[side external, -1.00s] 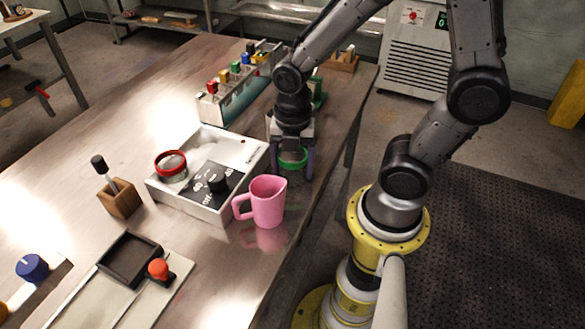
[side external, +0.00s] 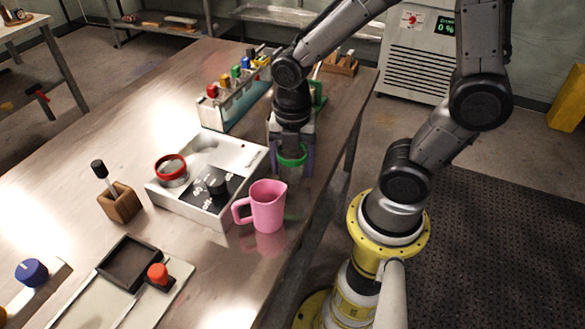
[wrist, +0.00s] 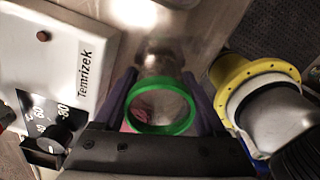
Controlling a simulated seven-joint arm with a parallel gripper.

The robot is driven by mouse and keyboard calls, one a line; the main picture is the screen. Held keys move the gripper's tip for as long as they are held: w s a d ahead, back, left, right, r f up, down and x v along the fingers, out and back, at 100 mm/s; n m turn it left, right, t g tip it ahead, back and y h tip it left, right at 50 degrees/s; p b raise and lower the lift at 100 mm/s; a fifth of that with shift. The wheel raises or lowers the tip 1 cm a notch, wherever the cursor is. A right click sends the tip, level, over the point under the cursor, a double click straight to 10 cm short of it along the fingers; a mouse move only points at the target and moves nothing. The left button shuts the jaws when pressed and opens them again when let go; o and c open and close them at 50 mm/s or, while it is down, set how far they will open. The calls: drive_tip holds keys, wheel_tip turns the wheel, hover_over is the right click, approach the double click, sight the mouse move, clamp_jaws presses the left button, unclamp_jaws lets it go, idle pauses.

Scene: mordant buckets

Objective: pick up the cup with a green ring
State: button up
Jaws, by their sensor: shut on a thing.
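The cup with a green ring (side external: 291,155) is clear, with the green band around its rim, and stands upright at the right side of the table. My gripper (side external: 292,158) points down with one finger on each side of this cup and is shut on it. In the wrist view the green ring (wrist: 161,108) lies between my two dark purple fingers (wrist: 163,105). The cup's lower part is hard to make out, so I cannot tell how far its base is from the table.
A pink mug (side external: 268,207) stands close in front of my gripper. A white box with a dial (side external: 225,213) is to the left, with a red-ringed clear cup (side external: 171,170) on it. A rack of coloured-top bottles (side external: 228,105) stands behind. The table's right edge is near.

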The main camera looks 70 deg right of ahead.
drive_tip(key=shift+r, duration=3.8)
drive_tip(key=w+m, duration=0.2)
drive_tip(key=m, duration=0.4)
drive_tip(key=w+r+m, duration=0.1)
drive_tip(key=w+m, duration=0.1)
drive_tip(key=m, duration=0.5)
drive_tip(key=w+r+m, duration=0.1)
drive_tip(key=w+m, duration=0.2)
drive_tip(key=m, duration=0.3)
drive_tip(key=shift+d+r, duration=0.25)
drive_tip(key=shift+d, duration=0.1)
drive_tip(key=shift+w+m, duration=0.4)
drive_tip(key=shift+m, duration=0.5)
drive_tip(key=w+m, duration=0.2)
drive_tip(key=w+d+f+m, duration=0.1)
drive_tip(key=m, duration=0.1)
drive_tip(key=w+d+m, duration=0.1)
drive_tip(key=w+m, duration=0.1)
drive_tip(key=shift+w+f, duration=0.25)
drive_tip(key=shift+w, duration=0.05)
drive_tip(key=shift+w+d+f, duration=0.15)
drive_tip(key=shift+f, duration=0.35)
